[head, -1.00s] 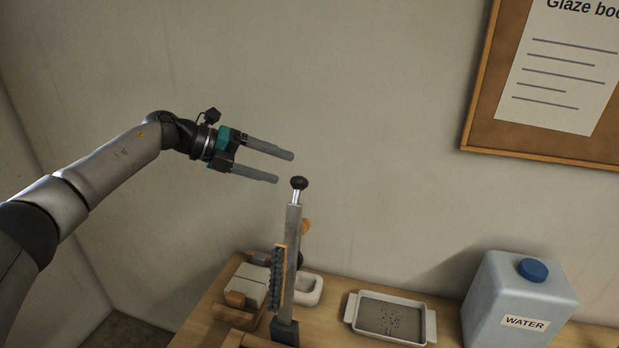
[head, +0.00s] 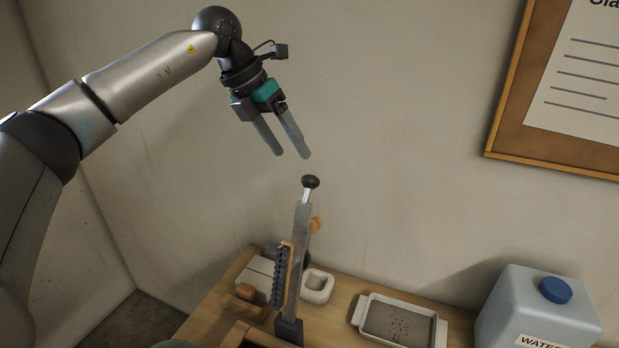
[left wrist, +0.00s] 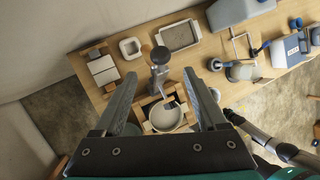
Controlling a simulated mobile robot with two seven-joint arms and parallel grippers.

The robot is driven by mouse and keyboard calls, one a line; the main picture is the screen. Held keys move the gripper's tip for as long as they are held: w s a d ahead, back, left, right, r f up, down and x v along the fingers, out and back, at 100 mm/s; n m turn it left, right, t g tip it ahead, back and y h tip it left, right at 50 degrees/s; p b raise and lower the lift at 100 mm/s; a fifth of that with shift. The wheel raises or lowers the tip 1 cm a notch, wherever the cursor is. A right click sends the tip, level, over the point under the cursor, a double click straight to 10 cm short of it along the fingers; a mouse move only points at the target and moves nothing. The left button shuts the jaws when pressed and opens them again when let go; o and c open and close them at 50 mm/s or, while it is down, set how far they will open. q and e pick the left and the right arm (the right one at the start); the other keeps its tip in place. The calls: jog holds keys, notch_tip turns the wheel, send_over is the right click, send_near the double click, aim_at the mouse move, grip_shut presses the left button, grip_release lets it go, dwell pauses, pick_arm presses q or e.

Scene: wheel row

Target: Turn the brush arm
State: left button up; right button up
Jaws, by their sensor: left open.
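The brush arm (head: 302,240) is a grey upright bar with a black ball knob (head: 311,182) on top and a dark-bristled brush (head: 282,275) on its left side. It stands on the wooden table. My left gripper (head: 291,156) is open and points down, just above and a little left of the knob, not touching it. In the left wrist view the knob (left wrist: 160,54) shows ahead, between the lines of the two open fingers (left wrist: 162,82). A round pale wheel or bowl (left wrist: 166,115) lies below it there. My right gripper is not in the head view.
A shallow grey tray (head: 361,310) and a blue-capped water container (head: 540,308) stand right of the arm. A small white dish (head: 318,284) and pale blocks (head: 258,276) sit close behind it. The wall with a cork board (head: 507,130) is behind.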

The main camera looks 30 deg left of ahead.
aim_at(306, 175)
pick_arm(q)
jog(key=p+x, duration=0.1)
jog(key=x, duration=0.8)
jog(key=shift+w+d+f, duration=0.2)
grip_shut()
dwell(1.0)
